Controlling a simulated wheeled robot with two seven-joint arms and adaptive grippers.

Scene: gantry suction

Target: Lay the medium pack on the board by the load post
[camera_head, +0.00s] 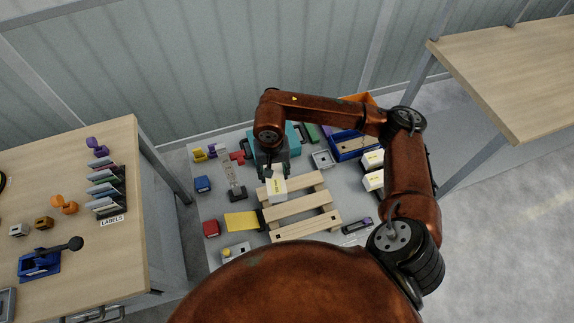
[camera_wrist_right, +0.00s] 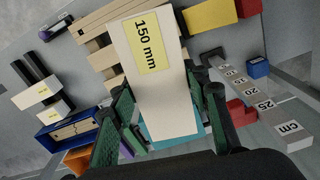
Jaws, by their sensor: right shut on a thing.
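My right gripper (camera_head: 271,174) is shut on a white pack (camera_head: 277,188) with a yellow label. In the right wrist view the pack (camera_wrist_right: 170,90) sits between the green fingers, and its label reads 150 mm. It is over the back left corner of a slatted wooden board (camera_head: 302,205); I cannot tell whether it touches the slats. An upright post with a centimetre scale (camera_head: 230,173) stands left of the board, and its scale also shows in the wrist view (camera_wrist_right: 240,85). Two more white packs, an upper one (camera_head: 373,160) and a lower one (camera_head: 373,181), lie to the right. My left gripper is not in view.
Red (camera_head: 211,228) and blue (camera_head: 203,184) blocks are at the left edge. A teal case (camera_head: 293,141) and a blue box (camera_head: 351,150) stand behind. A separate wooden table (camera_head: 90,178) stands at left.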

